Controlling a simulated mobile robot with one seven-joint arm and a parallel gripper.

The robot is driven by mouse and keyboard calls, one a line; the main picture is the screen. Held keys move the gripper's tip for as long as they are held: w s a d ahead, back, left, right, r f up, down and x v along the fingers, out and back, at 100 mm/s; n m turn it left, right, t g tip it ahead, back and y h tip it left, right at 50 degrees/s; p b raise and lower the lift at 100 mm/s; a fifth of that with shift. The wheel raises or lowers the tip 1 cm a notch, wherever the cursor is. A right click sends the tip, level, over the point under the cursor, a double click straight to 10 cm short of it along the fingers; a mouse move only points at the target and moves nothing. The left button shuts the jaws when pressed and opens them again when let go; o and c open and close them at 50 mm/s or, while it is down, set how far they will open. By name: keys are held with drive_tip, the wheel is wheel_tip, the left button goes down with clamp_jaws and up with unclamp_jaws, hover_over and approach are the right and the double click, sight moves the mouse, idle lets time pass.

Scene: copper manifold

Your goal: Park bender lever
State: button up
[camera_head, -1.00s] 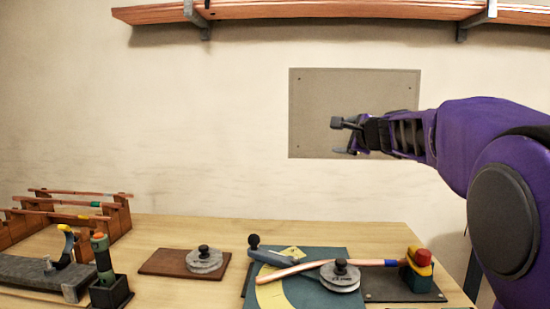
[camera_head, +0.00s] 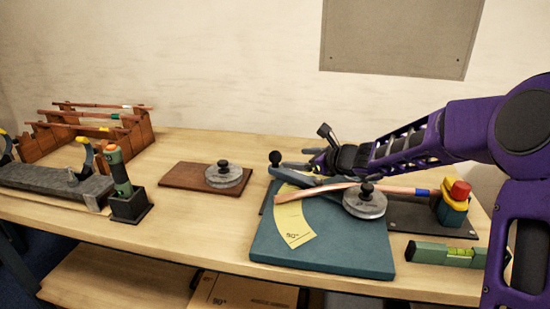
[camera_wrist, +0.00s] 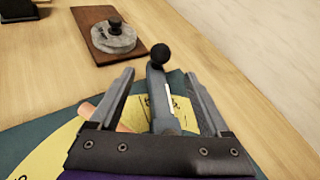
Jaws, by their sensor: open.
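The bender is a teal base plate (camera_head: 320,245) with a yellow angle scale (camera_head: 295,222) and a round grey former (camera_head: 365,203) with a black knob. Its blue-grey lever (camera_head: 310,183) points left and back, ending in a black ball knob (camera_head: 275,158). A copper tube (camera_head: 410,190) with a blue band lies across the bender. My gripper (camera_head: 297,163) is low at the back of the bender, by the lever's end. In the wrist view, the lever (camera_wrist: 160,103) shows between the two open fingers of my gripper (camera_wrist: 158,76), with the ball knob (camera_wrist: 160,54) beyond them. I see no clear contact.
A brown board with a second round former (camera_head: 223,175) lies left of the bender. A green-handled tool in a black holder (camera_head: 128,200) and a wooden tube rack (camera_head: 85,135) stand further left. A green level (camera_head: 445,254) lies at the front right. The wall rises behind the table.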

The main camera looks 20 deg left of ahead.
sight(279, 157)
drive_tip(key=p+x, duration=0.1)
drive_tip(key=x, duration=1.1)
drive_tip(key=shift+w, duration=0.15)
clamp_jaws()
